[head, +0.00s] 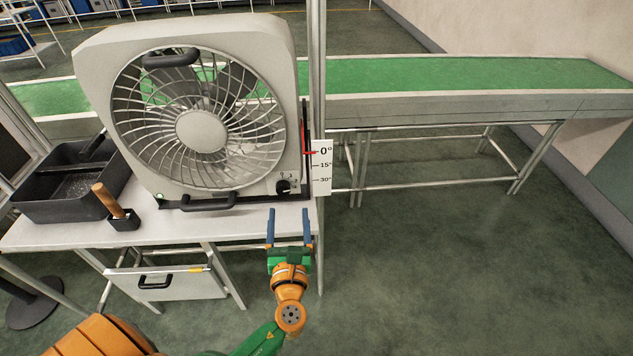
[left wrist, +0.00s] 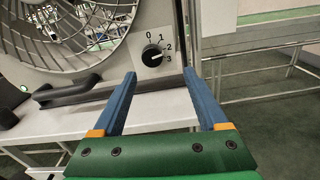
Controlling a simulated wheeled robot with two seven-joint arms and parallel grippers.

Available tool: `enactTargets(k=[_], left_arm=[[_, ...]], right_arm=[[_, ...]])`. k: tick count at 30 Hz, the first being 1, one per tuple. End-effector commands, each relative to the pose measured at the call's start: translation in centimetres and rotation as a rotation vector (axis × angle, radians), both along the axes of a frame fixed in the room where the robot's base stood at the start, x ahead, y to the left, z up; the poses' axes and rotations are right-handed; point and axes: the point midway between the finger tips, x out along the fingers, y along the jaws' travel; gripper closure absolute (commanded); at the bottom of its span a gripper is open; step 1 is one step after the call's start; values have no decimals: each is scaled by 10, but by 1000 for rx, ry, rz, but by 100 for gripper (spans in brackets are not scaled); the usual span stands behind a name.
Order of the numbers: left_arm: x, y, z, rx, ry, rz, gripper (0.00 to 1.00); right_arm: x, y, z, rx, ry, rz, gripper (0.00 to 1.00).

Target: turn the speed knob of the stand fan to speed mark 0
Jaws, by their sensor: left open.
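The stand fan (head: 268,45) is a large pale box fan with a round grille, standing on a white table. Its black speed knob (head: 283,186) is at the lower right of the front face. In the left wrist view the knob (left wrist: 153,56) has printed marks 0, 1, 2 and 3 around its upper and right side. Its pale pointer line looks turned to the right, near marks 2 and 3; I cannot tell exactly which. My left gripper (head: 288,215) is open and empty, in front of and below the knob, not touching it. My right gripper is not in view.
The white table (head: 60,232) holds a black tray (head: 55,205) and a wooden-handled tool (head: 108,200) in a black holder at left. A metal post and an angle scale (head: 321,168) stand right of the fan. A green conveyor (head: 450,72) runs behind.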

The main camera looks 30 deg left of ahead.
Motion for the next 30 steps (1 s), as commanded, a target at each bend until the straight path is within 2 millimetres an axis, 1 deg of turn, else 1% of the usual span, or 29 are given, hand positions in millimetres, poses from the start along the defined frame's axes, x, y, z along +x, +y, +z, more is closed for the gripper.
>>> enactTargets(k=[2, 9, 12, 15, 20, 21, 23, 24, 26, 27, 29, 30], left_arm=[[6, 4, 3, 11, -4, 2, 24], [46, 29, 2, 9, -3, 2, 24], [57, 35, 1, 7, -3, 1, 24], [60, 37, 1, 5, -3, 2, 24], [60, 37, 1, 4, -3, 2, 24], [60, 37, 1, 4, -3, 2, 29], [60, 37, 1, 3, -2, 2, 46], [60, 37, 1, 3, -2, 2, 56], [60, 37, 1, 3, -2, 2, 73], [60, 37, 1, 3, -2, 2, 83], [60, 37, 1, 3, -2, 2, 100], [60, 37, 1, 3, -2, 2, 100]], right_arm=[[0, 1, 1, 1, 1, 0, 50], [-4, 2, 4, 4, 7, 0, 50], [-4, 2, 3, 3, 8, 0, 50], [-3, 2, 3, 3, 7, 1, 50], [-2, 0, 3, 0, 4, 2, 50], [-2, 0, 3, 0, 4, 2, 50], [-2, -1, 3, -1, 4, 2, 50], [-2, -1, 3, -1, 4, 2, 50], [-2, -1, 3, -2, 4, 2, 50], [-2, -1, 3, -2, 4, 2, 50], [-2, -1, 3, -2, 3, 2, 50], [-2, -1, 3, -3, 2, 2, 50]])
